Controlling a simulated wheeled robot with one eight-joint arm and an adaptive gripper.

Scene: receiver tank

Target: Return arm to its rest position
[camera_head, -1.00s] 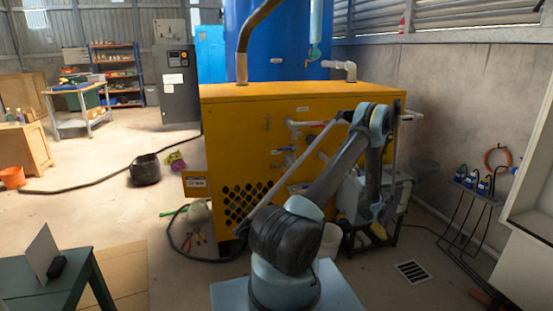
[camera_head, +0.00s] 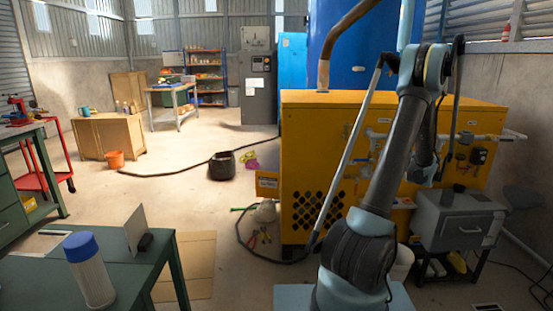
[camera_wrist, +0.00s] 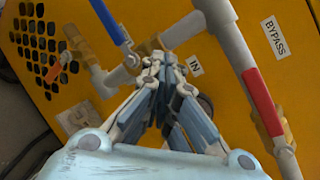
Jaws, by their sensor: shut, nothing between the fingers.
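My arm (camera_head: 392,160) rises in front of the yellow machine in the head view, its elbow high and its forearm bent down toward the machine's pipework. My gripper (camera_wrist: 165,62) shows in the wrist view with its fingers together and nothing between them. It points at the yellow panel (camera_wrist: 110,18), near the pipe and the label reading IN. In the head view the fingertips are hidden or too small to make out. I cannot tell whether they touch the pipe.
A blue valve handle (camera_wrist: 108,20) and a red one (camera_wrist: 262,100) lie left and right of my gripper. A grey box (camera_head: 455,222) stands right of my arm. A green table (camera_head: 120,275) holds a blue-capped bottle (camera_head: 90,272). Floor is open at left centre.

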